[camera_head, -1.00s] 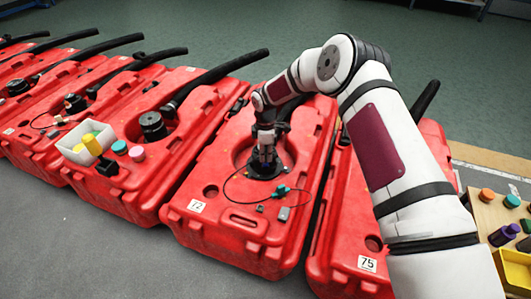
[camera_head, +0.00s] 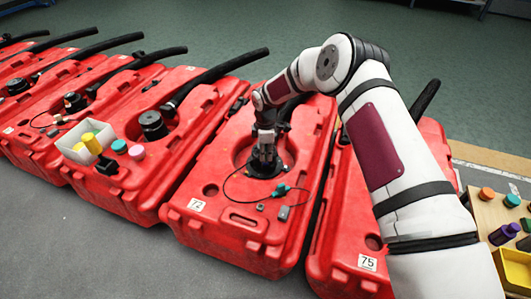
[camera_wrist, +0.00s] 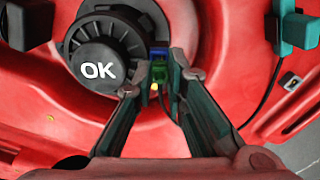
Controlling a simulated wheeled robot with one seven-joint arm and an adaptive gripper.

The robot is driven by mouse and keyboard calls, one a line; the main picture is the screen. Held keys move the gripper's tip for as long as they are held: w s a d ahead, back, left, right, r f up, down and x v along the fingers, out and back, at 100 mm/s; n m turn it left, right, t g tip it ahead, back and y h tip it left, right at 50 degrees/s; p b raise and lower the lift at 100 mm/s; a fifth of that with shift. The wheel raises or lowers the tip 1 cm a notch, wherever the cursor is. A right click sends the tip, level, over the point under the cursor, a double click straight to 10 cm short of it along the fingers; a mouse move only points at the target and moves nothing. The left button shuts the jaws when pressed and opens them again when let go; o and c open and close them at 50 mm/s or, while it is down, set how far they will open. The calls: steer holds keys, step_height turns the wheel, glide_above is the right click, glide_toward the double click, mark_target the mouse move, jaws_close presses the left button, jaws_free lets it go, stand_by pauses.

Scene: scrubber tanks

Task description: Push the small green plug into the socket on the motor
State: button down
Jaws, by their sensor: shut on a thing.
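My gripper (camera_wrist: 160,62) is shut on the small green plug (camera_wrist: 160,73), which sits between the fingertips in the wrist view. A blue socket piece (camera_wrist: 159,51) shows directly beyond the plug, at the side of the black motor (camera_wrist: 92,48) with its round "OK" cap. Plug and socket look in line and close together; I cannot tell how far the plug is in. In the head view, my gripper (camera_head: 264,152) points down over the motor (camera_head: 266,168) on the red tank marked 72 (camera_head: 225,225); the plug is hidden there.
A thin black cable loops over the tank to a teal connector (camera_head: 281,189). A small grey block (camera_head: 284,213) lies near it. A white tray (camera_head: 70,150) stands on the tank to the left. A wooden table (camera_head: 480,215) with coloured pieces and a yellow bin (camera_head: 514,272) is at right.

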steer(key=shift+f+b, duration=0.4)
steer(key=shift+f, duration=0.35)
steer(key=c, duration=1.1)
jaws_free()
steer(key=shift+r, duration=0.1)
steer(key=shift+r+p, duration=2.5)
steer(key=shift+r, duration=1.7)
